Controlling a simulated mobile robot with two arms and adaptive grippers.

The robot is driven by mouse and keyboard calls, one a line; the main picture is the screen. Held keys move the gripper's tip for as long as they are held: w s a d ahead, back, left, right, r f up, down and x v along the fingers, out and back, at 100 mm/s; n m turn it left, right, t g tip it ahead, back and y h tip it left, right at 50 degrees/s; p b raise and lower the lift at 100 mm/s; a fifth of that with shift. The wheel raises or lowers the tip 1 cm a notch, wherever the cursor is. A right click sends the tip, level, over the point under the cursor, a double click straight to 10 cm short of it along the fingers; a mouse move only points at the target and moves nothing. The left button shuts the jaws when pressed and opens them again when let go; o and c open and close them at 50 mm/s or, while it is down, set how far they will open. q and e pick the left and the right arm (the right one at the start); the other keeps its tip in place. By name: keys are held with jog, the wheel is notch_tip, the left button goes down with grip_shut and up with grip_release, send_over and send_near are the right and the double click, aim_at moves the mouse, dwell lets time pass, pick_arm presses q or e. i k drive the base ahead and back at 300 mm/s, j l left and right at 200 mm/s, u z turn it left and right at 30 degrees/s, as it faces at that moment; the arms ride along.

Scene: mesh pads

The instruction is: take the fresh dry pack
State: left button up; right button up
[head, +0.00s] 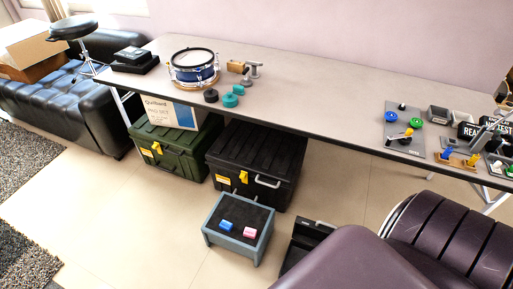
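A small blue pack (226,226) and a small pink pack (250,232) lie side by side, a little apart, on the dark top of a low grey-blue stand (231,247) on the floor. Both have pale marks too small to read, so no label tells me which one is fresh. Neither of my grippers shows in the head view.
A long grey table (310,97) holds a blue drum (194,68), teal and black pieces and, at right, a grey board (404,129). A green case (172,150) and a black case (255,165) stand below. A purple seat (365,262) fills the lower right. Floor left of the stand is clear.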

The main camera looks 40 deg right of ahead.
aim_at(226, 226)
jog(key=i+z, duration=0.4)
jog(key=i+j+z, duration=0.15)
jog(key=z, duration=0.3)
jog(key=i+j+z, duration=0.25)
jog(key=z, duration=0.15)
jog(key=i+j+z, duration=0.2)
jog(key=z, duration=0.2)
jog(key=i+j+z, duration=0.15)
jog(key=j+z, duration=0.3)
